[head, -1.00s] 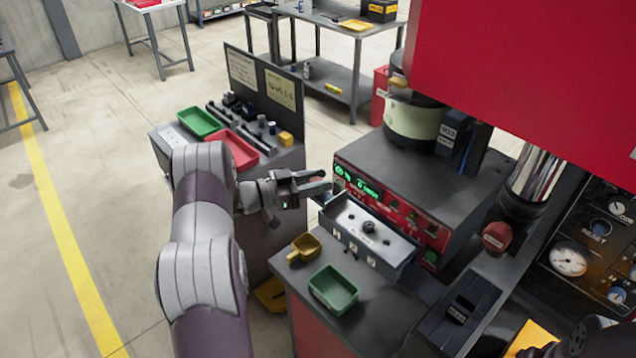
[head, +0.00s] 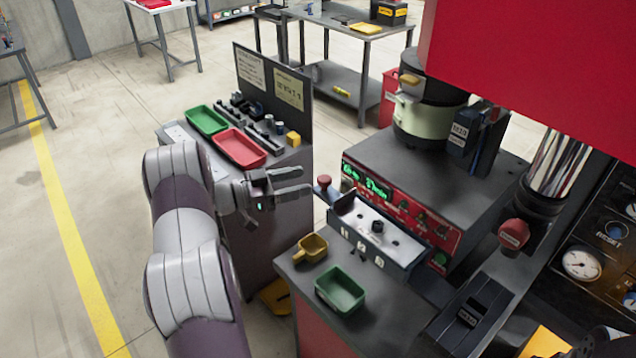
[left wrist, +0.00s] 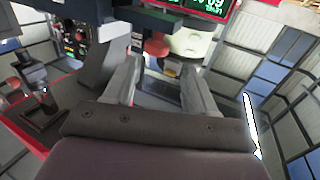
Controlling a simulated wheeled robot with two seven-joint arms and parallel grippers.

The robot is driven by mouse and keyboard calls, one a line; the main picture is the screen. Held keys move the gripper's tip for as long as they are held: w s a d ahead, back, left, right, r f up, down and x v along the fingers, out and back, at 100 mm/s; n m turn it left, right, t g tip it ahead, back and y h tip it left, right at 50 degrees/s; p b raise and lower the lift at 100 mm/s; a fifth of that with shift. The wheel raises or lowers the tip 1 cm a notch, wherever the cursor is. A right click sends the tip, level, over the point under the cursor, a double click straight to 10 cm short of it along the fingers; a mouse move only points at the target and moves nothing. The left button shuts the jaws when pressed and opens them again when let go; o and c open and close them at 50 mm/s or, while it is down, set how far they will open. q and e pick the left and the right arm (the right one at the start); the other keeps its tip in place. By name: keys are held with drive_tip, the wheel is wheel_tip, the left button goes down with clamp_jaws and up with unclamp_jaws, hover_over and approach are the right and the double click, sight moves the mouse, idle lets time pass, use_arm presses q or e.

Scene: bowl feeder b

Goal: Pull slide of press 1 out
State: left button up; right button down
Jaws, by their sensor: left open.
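A grey slide-like plate (head: 385,238) with a small black knob on top lies in front of the red control panel (head: 400,205). I cannot tell for sure that it is the slide of press 1. A red round knob (head: 323,184) stands at its left end; what it joins below is unclear. My left gripper (head: 308,182) is open and empty, with its fingers pointing right, just left of the red knob. In the left wrist view the red knob (left wrist: 157,47) shows beyond and between the open fingers (left wrist: 160,68), apart from them. My right gripper is not in view.
A yellow scoop (head: 311,248) and a green tray (head: 341,290) sit on the dark bench in front of the plate. A cream bowl (head: 430,118) stands behind the panel. A side bench with a red tray (head: 240,148) lies beyond my left arm. Open floor is left.

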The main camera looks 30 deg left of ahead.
use_arm(q)
drive_tip(key=b+v, duration=0.1)
drive_tip(key=v, duration=0.5)
drive_tip(key=shift+a, duration=0.1)
